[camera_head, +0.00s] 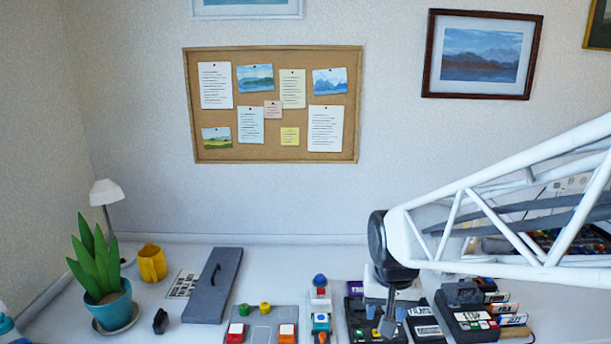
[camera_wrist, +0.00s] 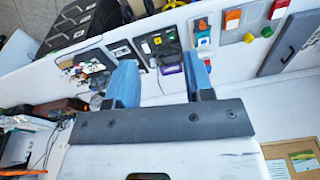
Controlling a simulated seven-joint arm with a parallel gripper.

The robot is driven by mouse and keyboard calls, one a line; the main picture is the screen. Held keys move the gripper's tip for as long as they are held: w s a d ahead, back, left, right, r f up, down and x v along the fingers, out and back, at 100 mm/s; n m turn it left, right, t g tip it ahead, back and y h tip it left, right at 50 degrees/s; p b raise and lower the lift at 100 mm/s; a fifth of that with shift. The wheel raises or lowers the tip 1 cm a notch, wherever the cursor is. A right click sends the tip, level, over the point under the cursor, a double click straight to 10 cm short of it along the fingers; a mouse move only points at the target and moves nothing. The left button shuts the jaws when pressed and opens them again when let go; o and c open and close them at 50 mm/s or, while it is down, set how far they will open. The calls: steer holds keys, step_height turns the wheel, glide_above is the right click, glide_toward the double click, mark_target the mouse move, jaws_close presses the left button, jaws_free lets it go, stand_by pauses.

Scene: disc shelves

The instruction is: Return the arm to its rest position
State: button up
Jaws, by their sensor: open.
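My gripper (camera_head: 388,326) hangs at the end of my white lattice arm, at the lower right of the head view. It is over the near part of the white table, in front of the dark boxes. In the wrist view my gripper (camera_wrist: 163,72) shows two blue fingers set well apart, with nothing between them. Beyond the fingers is a dark device (camera_wrist: 160,45) with small parts on it. The head view shows the fingertips small, partly against dark boxes, so their exact height above the table cannot be told.
Dark boxes with labels (camera_head: 470,318) crowd the table at right. Free table lies behind the middle items.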

steer(key=s+d+r, duration=0.1)
steer(key=s+r, duration=0.1)
steer(key=s, duration=0.5)
steer(key=s+d+r+n+t, duration=0.1)
steer(key=s+d+r, duration=0.1)
steer(key=s, duration=0.6)
steer(key=shift+d+r, duration=0.15)
stand_by(1.8)
